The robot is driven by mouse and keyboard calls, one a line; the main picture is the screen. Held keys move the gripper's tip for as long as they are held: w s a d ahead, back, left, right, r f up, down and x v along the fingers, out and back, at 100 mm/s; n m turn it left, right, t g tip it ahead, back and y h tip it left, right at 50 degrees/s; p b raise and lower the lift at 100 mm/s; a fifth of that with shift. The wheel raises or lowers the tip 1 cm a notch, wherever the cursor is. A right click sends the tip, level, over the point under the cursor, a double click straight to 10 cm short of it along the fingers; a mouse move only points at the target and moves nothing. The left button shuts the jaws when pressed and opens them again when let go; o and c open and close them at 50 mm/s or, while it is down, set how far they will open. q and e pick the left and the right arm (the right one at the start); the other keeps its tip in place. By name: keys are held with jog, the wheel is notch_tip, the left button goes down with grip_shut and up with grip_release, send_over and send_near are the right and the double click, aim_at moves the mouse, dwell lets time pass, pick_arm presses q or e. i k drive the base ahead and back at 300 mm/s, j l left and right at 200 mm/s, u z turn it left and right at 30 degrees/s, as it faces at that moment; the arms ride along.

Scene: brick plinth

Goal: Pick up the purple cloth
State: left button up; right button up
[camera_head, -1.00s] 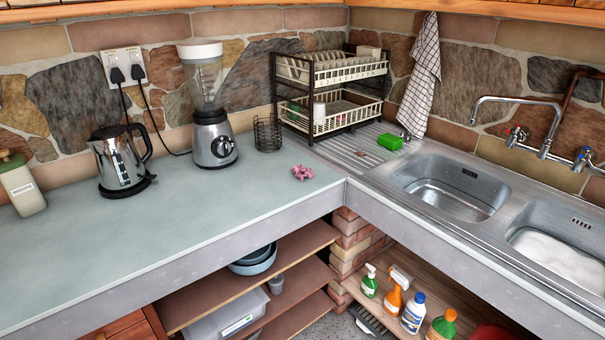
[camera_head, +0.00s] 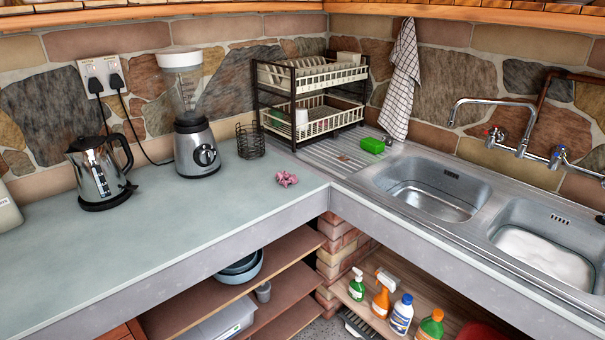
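A small crumpled pink-purple cloth (camera_head: 287,179) lies on the grey counter (camera_head: 170,232), near the corner where the counter meets the sink unit. Nothing covers it, and the surface around it is bare. Neither of my grippers shows in the head view.
A kettle (camera_head: 98,174), a blender (camera_head: 194,125) and a wire basket (camera_head: 250,141) stand behind and left of the cloth. A two-tier dish rack (camera_head: 312,98) is behind it. The sink (camera_head: 428,190) with a green sponge (camera_head: 372,145) is to the right. The front left counter is clear.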

aim_at(285, 179)
jog(key=u, duration=1.25)
jog(key=i+l+u, duration=0.1)
jog(key=l+u, duration=0.35)
jog(key=l, duration=0.25)
